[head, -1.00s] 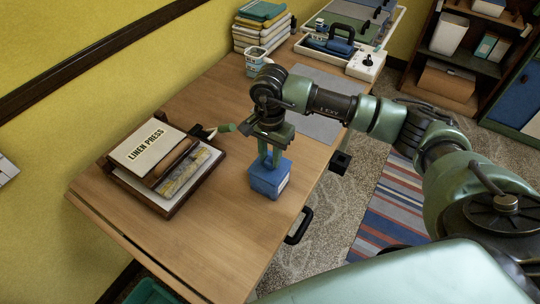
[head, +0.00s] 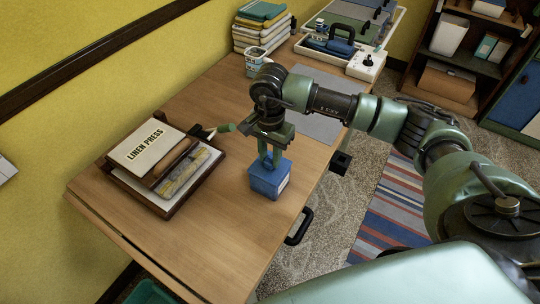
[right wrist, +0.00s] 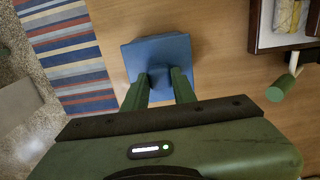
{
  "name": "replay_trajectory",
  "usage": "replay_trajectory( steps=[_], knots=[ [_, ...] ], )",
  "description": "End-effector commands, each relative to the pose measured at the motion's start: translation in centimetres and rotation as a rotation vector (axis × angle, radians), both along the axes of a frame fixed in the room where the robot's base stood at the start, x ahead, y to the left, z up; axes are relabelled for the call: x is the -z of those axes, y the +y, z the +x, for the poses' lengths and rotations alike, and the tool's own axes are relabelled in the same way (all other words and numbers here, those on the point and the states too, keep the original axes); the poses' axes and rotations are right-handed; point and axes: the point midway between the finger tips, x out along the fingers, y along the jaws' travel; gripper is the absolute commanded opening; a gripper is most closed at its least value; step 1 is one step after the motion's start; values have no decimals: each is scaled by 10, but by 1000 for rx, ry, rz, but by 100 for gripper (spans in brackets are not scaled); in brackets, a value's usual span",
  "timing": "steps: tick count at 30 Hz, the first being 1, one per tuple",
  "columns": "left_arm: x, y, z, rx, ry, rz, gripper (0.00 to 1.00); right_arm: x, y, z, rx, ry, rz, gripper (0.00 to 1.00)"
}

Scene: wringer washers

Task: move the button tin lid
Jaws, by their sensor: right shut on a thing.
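The button tin (head: 267,184) is a small blue box with a pale label on one side, standing on the wooden table. Its blue lid (head: 284,167) appears to sit on top; I cannot tell whether there is a gap under it. My right gripper (head: 270,160) points down from above, shut on the lid's knob. In the right wrist view, the two green fingers of my right gripper (right wrist: 159,82) are on either side of the blue knob, with the square lid (right wrist: 157,50) around and beyond it. The gripper partly hides the lid in the head view. My left gripper is not in view.
A linen press (head: 161,170) with a small handle stands left of the tin. Folded cloths (head: 262,27), a cup (head: 256,60) and a white-framed unit (head: 352,52) stand at the back. A grey mat (head: 318,122) lies on the table (head: 225,235), whose front is clear.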

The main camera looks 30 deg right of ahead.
Motion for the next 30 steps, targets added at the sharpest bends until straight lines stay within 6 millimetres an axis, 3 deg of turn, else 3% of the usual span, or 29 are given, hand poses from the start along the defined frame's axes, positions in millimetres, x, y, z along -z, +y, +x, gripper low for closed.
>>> replay_trajectory(
  steps=[30],
  knots=[
    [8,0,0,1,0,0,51,2,0,0,0,1,1,0]
  ],
)
